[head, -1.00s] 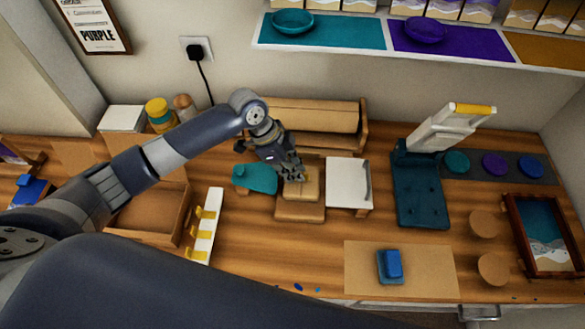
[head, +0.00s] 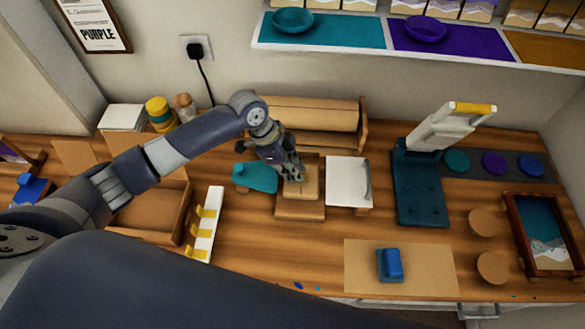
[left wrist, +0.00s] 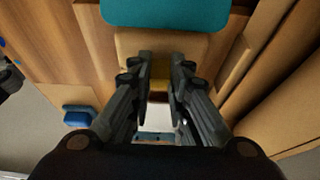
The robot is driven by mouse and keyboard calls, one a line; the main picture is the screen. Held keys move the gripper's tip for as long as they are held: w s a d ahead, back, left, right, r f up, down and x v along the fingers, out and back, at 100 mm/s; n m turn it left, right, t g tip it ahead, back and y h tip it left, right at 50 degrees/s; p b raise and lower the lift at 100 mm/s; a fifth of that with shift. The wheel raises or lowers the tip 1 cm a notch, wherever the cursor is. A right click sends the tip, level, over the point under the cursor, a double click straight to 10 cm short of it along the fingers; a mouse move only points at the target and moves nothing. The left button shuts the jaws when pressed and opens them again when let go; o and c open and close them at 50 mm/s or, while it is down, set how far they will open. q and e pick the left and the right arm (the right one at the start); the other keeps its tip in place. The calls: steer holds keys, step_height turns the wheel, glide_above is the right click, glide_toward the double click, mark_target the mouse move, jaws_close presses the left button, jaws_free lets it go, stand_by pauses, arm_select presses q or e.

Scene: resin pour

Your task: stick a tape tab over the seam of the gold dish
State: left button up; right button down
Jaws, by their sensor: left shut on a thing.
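My left gripper (head: 291,176) is low over a tan wooden block on a base (head: 300,208) in the middle of the bench. In the left wrist view its fingers (left wrist: 160,72) are close together on a small yellow piece (left wrist: 160,84), and the tan block (left wrist: 132,44) lies just beyond them. I cannot tell whether the yellow piece is a tape tab or part of the gold dish, or whether it touches the block. The fingers hide any seam. A white strip with yellow tabs (head: 207,225) lies left of the block.
A teal curved object (head: 255,178) stands close left of my gripper, also at the top of the wrist view (left wrist: 165,12). A white-topped stand (head: 346,181) is close on the right. A teal press (head: 419,190) and a blue block (head: 392,264) on a tan mat are further right.

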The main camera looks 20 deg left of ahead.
arm_select(q)
steer(key=shift+f, duration=0.35)
stand_by(0.6)
steer(key=o, duration=0.7)
steer(key=shift+r, duration=0.1)
step_height(320, 180, up, 8)
steer(key=p, duration=0.7)
steer(key=shift+p, duration=0.3)
